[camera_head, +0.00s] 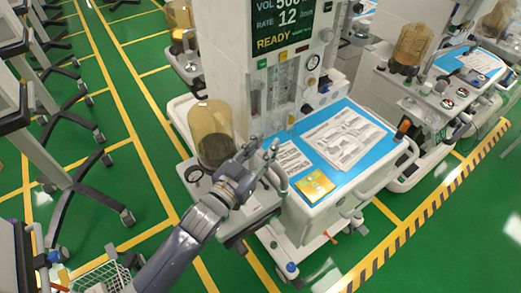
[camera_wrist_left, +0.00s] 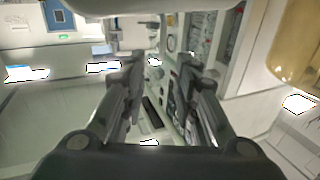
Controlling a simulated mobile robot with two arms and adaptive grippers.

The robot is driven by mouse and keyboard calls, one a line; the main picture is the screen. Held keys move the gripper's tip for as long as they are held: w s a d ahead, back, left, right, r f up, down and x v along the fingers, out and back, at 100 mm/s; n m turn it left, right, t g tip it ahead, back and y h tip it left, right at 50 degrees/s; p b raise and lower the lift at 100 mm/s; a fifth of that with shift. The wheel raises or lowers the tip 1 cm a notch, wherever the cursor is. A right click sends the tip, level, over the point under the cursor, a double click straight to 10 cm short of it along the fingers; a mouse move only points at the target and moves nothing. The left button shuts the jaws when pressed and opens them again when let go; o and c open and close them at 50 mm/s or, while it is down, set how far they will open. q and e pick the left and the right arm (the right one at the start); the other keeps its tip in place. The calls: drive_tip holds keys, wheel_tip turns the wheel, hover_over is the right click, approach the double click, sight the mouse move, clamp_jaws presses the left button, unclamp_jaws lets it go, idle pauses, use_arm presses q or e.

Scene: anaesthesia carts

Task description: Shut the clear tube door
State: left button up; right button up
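The nearest anaesthesia cart (camera_head: 225,55) has a recessed panel with clear flow tubes (camera_head: 283,88) below its green READY screen. The clear door is hard to make out against the tubes, and I cannot tell how far it stands open. My left gripper (camera_head: 263,147) is in front of and below this panel, beside the amber canister. In the left wrist view its two fingers (camera_wrist_left: 160,68) are spread apart with nothing between them. Part of the cart's front (camera_wrist_left: 205,45) shows beyond the right finger. My right gripper is not in view.
The amber canister (camera_head: 210,130) stands just left of my left gripper. The cart's blue worktop (camera_head: 358,118) with printed sheets and a yellow card (camera_head: 315,185) lies to the right. A second cart (camera_head: 400,90) stands at right. Wheeled stands (camera_head: 65,165) are at left, with green floor between.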

use_arm(q)
drive_tip(key=shift+v, duration=0.75)
